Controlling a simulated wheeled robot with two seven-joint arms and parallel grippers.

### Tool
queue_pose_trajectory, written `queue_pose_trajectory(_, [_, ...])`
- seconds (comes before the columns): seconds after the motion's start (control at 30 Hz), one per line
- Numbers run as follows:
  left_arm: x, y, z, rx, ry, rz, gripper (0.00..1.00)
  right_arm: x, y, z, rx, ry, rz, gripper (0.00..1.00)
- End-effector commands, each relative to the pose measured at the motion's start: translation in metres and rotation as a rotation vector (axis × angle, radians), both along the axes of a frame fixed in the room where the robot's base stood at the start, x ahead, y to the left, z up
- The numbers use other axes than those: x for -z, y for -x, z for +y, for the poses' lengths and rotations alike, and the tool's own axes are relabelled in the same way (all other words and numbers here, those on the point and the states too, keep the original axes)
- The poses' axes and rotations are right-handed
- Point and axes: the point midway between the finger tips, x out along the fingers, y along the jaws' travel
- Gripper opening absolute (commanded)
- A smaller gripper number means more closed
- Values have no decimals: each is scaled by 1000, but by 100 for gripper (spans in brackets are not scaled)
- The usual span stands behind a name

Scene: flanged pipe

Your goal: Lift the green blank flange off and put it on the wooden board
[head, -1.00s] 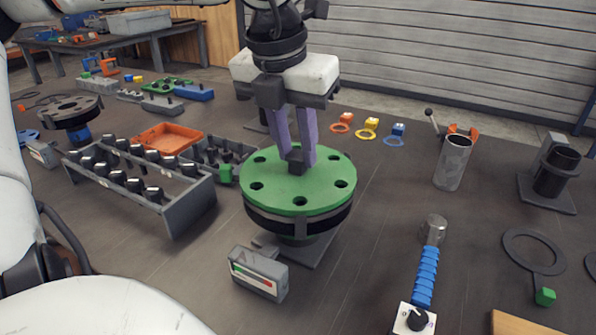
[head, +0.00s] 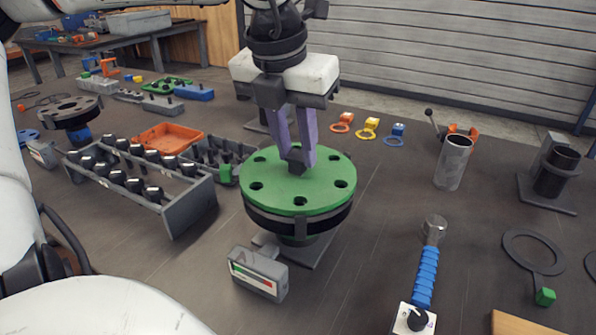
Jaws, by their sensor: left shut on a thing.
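The green blank flange (head: 268,179) is a round disc with several bolt holes, lying level on top of a dark flange (head: 321,221) on a stand. My left gripper (head: 300,160) points down from above with purple fingers, shut on the small dark knob at the centre of the green flange. I see no clear gap between the green flange and the dark flange. The wooden board (head: 513,325) shows only as a corner at the bottom right edge. My right gripper is not in view.
A grey rack (head: 180,212) of bolts and an orange tray (head: 167,137) stand left. A small gauge box (head: 258,274) is in front of the flange. A blue-handled tool (head: 426,277) lies between flange and board. A metal cup (head: 453,162) stands right.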

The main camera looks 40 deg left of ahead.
Motion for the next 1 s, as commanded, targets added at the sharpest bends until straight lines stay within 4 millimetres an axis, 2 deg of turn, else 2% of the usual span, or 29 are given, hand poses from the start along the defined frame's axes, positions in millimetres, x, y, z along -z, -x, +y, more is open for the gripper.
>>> queue_pose_trajectory(0.67, [-7, -1, 0, -1, -2, -8, 0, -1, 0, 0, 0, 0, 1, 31])
queue_pose_trajectory(0.77, [-19, -2, 0, -1, -3, -10, 0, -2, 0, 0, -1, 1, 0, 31])
queue_pose_trajectory(1.0, [-65, -2, 0, -1, -3, -10, 0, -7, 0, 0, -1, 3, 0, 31])
